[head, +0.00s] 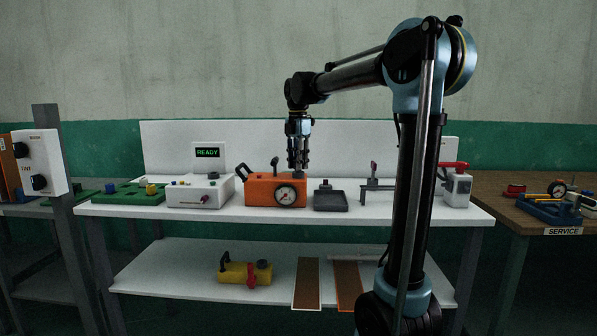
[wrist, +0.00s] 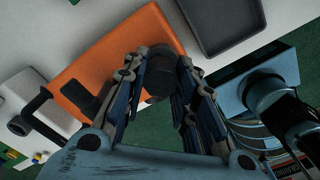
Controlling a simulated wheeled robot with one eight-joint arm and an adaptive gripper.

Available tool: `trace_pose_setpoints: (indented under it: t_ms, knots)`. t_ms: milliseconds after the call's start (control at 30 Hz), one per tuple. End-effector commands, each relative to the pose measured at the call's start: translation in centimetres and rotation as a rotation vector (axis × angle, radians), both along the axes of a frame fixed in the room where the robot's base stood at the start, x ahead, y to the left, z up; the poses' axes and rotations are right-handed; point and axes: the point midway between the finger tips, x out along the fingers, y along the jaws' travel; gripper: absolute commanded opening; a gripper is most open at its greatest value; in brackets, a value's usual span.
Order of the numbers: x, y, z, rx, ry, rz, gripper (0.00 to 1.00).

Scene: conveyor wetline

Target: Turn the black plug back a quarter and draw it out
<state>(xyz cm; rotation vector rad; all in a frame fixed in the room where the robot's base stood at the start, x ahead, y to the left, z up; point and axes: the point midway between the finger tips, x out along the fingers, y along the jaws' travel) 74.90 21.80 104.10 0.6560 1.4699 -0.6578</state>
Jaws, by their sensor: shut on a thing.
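The black plug (wrist: 160,80) is a short dark cylinder between my fingers in the wrist view. My gripper (head: 298,166) points straight down over the right part of the orange box (head: 262,190) and is shut on the plug. The box has a round white gauge (head: 286,195) on its front and a black handle (head: 243,171) at its left. In the wrist view the box (wrist: 110,60) lies just beyond the fingers. In the head view the fingers mostly hide the plug. I cannot tell how far it is turned or seated.
A white unit (head: 200,193) with a READY display stands left of the box. A dark tray (head: 330,201) with a small block, a grey stand (head: 376,184) and a white device with a red lever (head: 456,186) are to the right. A yellow part (head: 240,273) lies on the lower shelf.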

Motion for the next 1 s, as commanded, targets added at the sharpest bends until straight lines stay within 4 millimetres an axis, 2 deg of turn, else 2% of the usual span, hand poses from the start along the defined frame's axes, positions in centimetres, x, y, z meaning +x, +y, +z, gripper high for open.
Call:
trace_pose_setpoints:
  t_ms: [1000]
  knots:
    - [0.0, 0.0, 2.5, 0.0, 0.0, -0.001, 0.0]
